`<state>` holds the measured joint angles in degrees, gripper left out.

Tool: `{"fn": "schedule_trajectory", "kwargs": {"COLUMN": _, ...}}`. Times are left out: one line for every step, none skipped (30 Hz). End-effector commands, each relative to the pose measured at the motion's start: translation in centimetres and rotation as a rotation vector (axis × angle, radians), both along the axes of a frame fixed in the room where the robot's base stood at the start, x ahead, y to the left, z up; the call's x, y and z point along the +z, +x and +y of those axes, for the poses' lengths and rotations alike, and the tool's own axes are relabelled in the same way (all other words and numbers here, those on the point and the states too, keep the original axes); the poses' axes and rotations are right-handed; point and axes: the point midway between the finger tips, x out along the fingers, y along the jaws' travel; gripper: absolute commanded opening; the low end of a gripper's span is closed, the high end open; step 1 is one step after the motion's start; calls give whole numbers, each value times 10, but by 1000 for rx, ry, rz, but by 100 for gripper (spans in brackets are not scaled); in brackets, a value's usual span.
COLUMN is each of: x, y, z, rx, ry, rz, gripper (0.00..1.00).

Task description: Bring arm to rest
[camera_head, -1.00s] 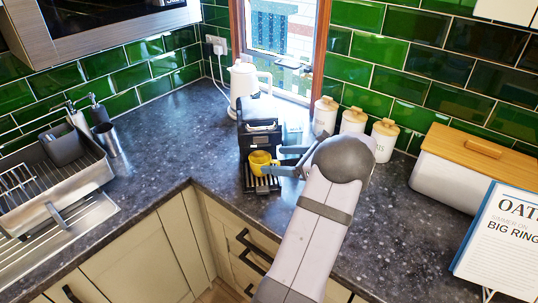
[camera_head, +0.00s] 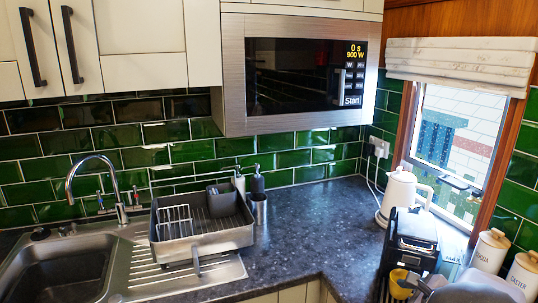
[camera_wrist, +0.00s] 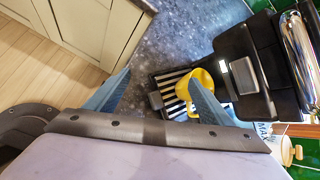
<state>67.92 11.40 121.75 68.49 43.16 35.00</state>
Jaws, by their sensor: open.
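My gripper (camera_wrist: 160,88) is open in the wrist view, with its two blue-grey fingers spread and nothing held between them. The right finger overlaps part of a yellow mug (camera_wrist: 187,98); I cannot tell if they touch. The mug stands on the slatted drip tray of a black coffee machine (camera_wrist: 232,68). In the head view, the mug (camera_head: 399,284) and coffee machine (camera_head: 412,235) are at the lower right. Part of my gripper shows beside them, and most of my arm is cut off by the lower edge.
A white kettle (camera_head: 402,195) stands behind the coffee machine. Lidded canisters (camera_head: 490,250) stand to its right. The dark worktop (camera_head: 310,230) between rack and machine is clear.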

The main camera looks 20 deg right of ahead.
Motion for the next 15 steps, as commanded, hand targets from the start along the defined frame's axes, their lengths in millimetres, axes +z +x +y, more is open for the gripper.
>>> {"fn": "schedule_trajectory", "kwargs": {"x": -5, "y": 11, "z": 28, "rx": 110, "ry": -29, "rz": 37, "gripper": 75}}
{"fn": "schedule_trajectory", "kwargs": {"x": -8, "y": 16, "z": 44, "rx": 178, "ry": -49, "rz": 61, "gripper": 75}}
{"fn": "schedule_trajectory", "kwargs": {"x": -13, "y": 22, "z": 67, "rx": 277, "ry": -80, "rz": 93, "gripper": 75}}
{"fn": "schedule_trajectory", "kwargs": {"x": -17, "y": 25, "z": 85, "rx": 359, "ry": -106, "rz": 118, "gripper": 75}}
{"fn": "schedule_trajectory", "kwargs": {"x": -22, "y": 26, "z": 104, "rx": 444, "ry": -134, "rz": 144, "gripper": 75}}
{"fn": "schedule_trajectory", "kwargs": {"x": -27, "y": 27, "z": 129, "rx": 559, "ry": -175, "rz": 175, "gripper": 75}}
{"fn": "schedule_trajectory", "kwargs": {"x": -31, "y": 27, "z": 147, "rx": 649, "ry": -206, "rz": 199, "gripper": 75}}
{"fn": "schedule_trajectory", "kwargs": {"x": -35, "y": 25, "z": 164, "rx": 738, "ry": -238, "rz": 221, "gripper": 75}}
{"fn": "schedule_trajectory", "kwargs": {"x": -40, "y": 21, "z": 186, "rx": 857, "ry": -282, "rz": 248, "gripper": 75}}
{"fn": "schedule_trajectory", "kwargs": {"x": -44, "y": 18, "z": 202, "rx": 947, "ry": -317, "rz": 265, "gripper": 75}}
{"fn": "schedule_trajectory", "kwargs": {"x": -47, "y": 13, "z": 217, "rx": 1038, "ry": -353, "rz": 284, "gripper": 75}}
{"fn": "schedule_trajectory", "kwargs": {"x": -51, "y": 6, "z": 235, "rx": 1158, "ry": -400, "rz": 305, "gripper": 75}}
{"fn": "schedule_trajectory", "kwargs": {"x": -55, "y": 1, "z": 248, "rx": 1248, "ry": -437, "rz": 319, "gripper": 75}}
{"fn": "schedule_trajectory", "kwargs": {"x": -58, "y": -6, "z": 260, "rx": 1339, "ry": -474, "rz": 331, "gripper": 75}}
{"fn": "schedule_trajectory", "kwargs": {"x": -61, "y": -14, "z": 274, "rx": 1460, "ry": -527, "rz": 347, "gripper": 75}}
